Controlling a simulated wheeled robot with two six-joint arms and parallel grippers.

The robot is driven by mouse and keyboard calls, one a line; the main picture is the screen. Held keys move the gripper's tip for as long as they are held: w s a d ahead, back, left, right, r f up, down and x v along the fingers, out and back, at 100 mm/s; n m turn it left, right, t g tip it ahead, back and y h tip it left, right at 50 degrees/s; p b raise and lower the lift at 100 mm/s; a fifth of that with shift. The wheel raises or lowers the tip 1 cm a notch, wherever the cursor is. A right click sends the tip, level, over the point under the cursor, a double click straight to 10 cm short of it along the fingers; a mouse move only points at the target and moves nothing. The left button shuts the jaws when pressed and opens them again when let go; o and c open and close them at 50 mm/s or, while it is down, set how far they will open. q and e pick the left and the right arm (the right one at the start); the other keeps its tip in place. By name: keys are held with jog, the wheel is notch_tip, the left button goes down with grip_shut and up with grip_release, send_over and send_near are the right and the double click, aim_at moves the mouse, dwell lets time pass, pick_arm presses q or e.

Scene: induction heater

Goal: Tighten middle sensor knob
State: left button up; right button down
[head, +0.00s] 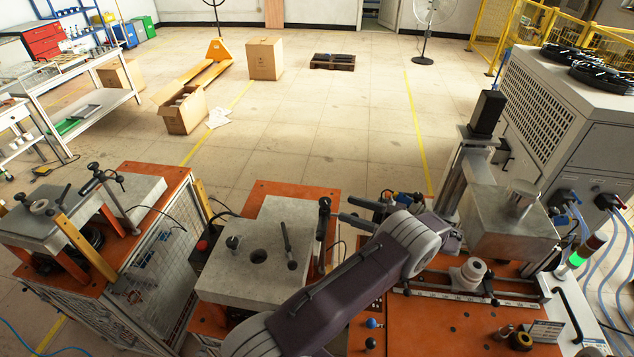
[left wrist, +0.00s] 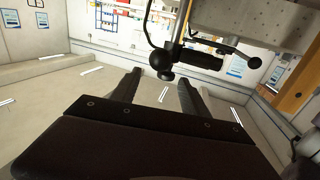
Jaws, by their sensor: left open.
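The middle station (head: 215,284) has a grey block top with a round hole. A dark upright sensor fitting with a knob (head: 323,204) stands at its right edge. My left gripper (head: 344,208) is open and empty just right of that fitting, its two fingers pointing left. In the left wrist view, a black ball knob (left wrist: 166,73) and a black handle (left wrist: 200,60) hang on a metal rod just beyond the fingertips (left wrist: 161,79). The ball shows between the tips; whether they touch is unclear. My right gripper is out of view.
A thin rod with black ends (head: 287,243) stands on the middle block. The left station (head: 145,195) carries other knobs and rods. At right stand an orange bench (head: 440,325) with a metal block (head: 510,232) and a signal light (head: 583,250).

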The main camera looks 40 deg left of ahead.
aim_at(325, 201)
pick_arm(q)
jog(key=shift+w, duration=0.1)
jog(key=p+x, duration=0.4)
jog(key=x, duration=0.1)
jog(key=s+r+p+x, duration=0.1)
jog(key=p+x, duration=0.1)
jog(key=x, duration=0.1)
jog(key=shift+d, duration=0.15)
jog(key=shift+s, duration=0.15)
jog(key=shift+s+d+r, duration=0.15)
jog(key=shift+s+d, duration=0.1)
jog(key=shift+d, duration=0.15)
jog(key=shift+c, duration=0.5)
jog(key=shift+w+a, duration=0.15)
jog(key=shift+a, duration=0.05)
jog(key=c, duration=1)
grip_shut()
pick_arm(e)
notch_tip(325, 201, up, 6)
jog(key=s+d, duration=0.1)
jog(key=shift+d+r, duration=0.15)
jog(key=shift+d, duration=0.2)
